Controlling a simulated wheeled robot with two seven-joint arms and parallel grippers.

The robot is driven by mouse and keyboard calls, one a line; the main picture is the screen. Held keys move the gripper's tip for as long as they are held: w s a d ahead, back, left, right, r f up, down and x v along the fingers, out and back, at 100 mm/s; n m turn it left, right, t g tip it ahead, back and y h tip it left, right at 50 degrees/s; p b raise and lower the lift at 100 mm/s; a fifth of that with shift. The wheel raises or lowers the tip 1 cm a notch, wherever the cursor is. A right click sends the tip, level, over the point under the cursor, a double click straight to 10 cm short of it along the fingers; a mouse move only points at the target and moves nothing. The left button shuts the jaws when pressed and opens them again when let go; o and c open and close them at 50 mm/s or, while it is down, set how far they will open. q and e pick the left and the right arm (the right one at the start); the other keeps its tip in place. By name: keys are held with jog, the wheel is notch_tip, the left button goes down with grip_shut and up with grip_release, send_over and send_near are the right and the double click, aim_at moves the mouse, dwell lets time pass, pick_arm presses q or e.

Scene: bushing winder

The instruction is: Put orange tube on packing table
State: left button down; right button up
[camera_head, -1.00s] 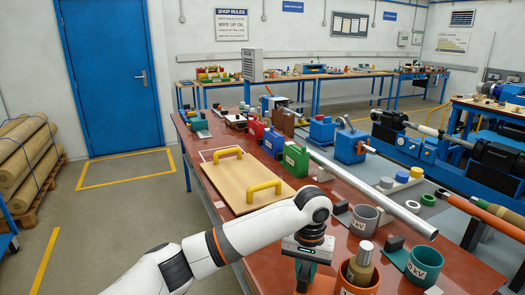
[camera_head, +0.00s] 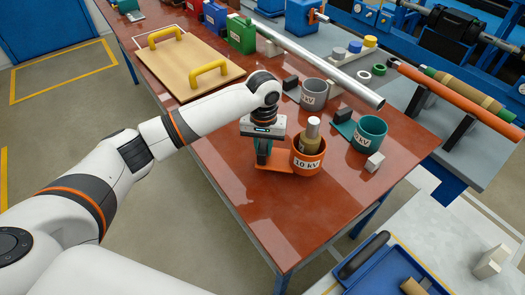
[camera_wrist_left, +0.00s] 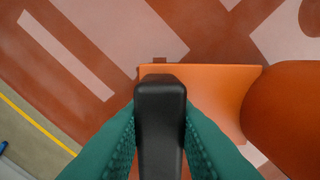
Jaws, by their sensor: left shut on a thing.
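The orange tube (camera_head: 307,164) is a short upright cup marked 10 kV, on a flat orange base plate, at the red table's near side. A tan bushing with a pale metal top (camera_head: 311,138) stands in it. My left gripper (camera_head: 263,152) is beside it, on its left. In the left wrist view its green fingers are shut on a black upright grip (camera_wrist_left: 160,120) at the orange base plate (camera_wrist_left: 215,85). I cannot tell whether the plate touches the table. A pale grey table (camera_head: 425,232), possibly the packing table, is at the lower right. My right gripper is out of view.
A grey cup (camera_head: 313,97), a teal cup (camera_head: 369,135) and a white block (camera_head: 374,162) stand near the orange tube. A long metal rod (camera_head: 320,67) lies behind. A blue tray (camera_head: 385,268) sits on the pale table. The red table's near corner (camera_head: 285,245) is clear.

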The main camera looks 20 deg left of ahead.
pick_arm(q)
notch_tip(320, 180, down, 3)
jog(key=shift+r, duration=0.1)
jog(key=shift+f, duration=0.45)
jog(key=c, duration=1.2)
grip_release()
notch_tip(320, 180, up, 12)
jog(key=shift+r, duration=0.1)
jog(key=shift+s, duration=0.1)
